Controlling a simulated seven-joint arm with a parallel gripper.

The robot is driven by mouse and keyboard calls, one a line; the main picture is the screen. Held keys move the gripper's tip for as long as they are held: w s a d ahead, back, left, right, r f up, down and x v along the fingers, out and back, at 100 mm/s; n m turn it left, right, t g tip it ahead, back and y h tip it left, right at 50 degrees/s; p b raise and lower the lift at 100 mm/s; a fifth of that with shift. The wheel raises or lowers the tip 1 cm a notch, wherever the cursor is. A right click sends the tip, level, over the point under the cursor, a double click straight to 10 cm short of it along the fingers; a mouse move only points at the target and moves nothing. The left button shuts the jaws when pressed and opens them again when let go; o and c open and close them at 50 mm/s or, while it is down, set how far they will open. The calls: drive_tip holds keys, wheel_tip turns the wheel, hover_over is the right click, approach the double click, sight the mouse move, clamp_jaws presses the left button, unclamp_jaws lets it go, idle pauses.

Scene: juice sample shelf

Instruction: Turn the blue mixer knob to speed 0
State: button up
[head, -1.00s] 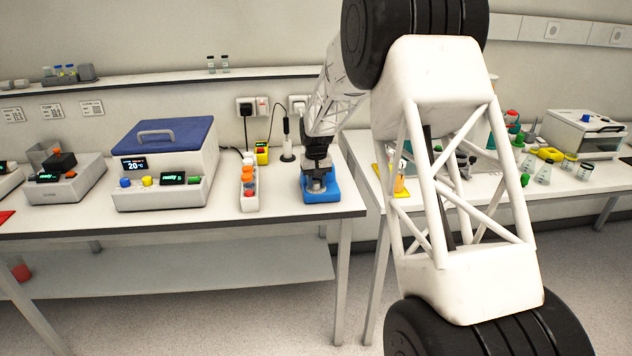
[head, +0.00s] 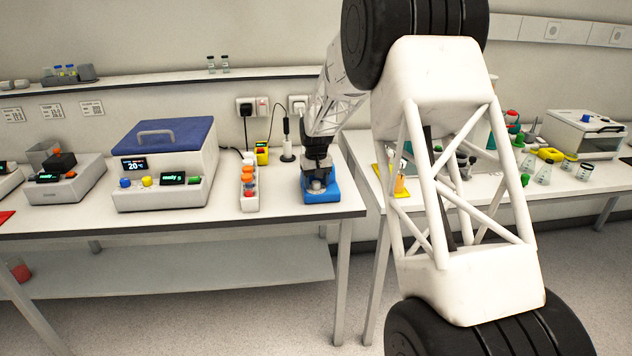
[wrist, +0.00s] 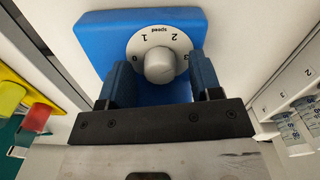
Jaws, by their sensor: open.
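The blue mixer (head: 322,190) stands on the left bench near its right end, partly hidden by my gripper. In the wrist view the mixer (wrist: 98,38) has a pale round dial (wrist: 160,38) marked "speed" with 0, 1, 2 and 3, seen upside down. A grey round knob (wrist: 160,66) sits in the dial's centre. Which number it points to, I cannot tell. My gripper (wrist: 161,84) is open, with one dark finger on each side of the knob and gaps showing between. In the head view my gripper (head: 318,171) is right above the mixer.
A white rack (head: 249,198) with orange-capped tubes stands close left of the mixer. A blue-lidded bath (head: 165,140) is farther left. A small yellow device (head: 262,154) and cables lie behind. The bench's front edge is just before the mixer.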

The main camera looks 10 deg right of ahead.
sight(316, 182)
drive_tip(key=shift+r, duration=0.1)
drive_tip(key=shift+r, duration=3.85)
drive_tip(key=shift+s, duration=0.1)
drive_tip(key=shift+s+a+f+m+t+h, duration=0.15)
drive_tip(key=shift+s+m+t, duration=0.35)
drive_tip(key=shift+m+t, duration=0.25)
drive_tip(key=shift+s+a+f+m+t+h, duration=0.1)
drive_tip(key=shift+s+m+t+h, duration=0.1)
drive_tip(key=shift+s+m+t, duration=0.45)
drive_tip(key=shift+s+a+f+m+t+h, duration=0.15)
drive_tip(key=shift+s+m+t, duration=0.25)
drive_tip(key=shift+m+t, duration=0.45)
drive_tip(key=shift+r, duration=0.1)
drive_tip(key=shift+x, duration=3.9)
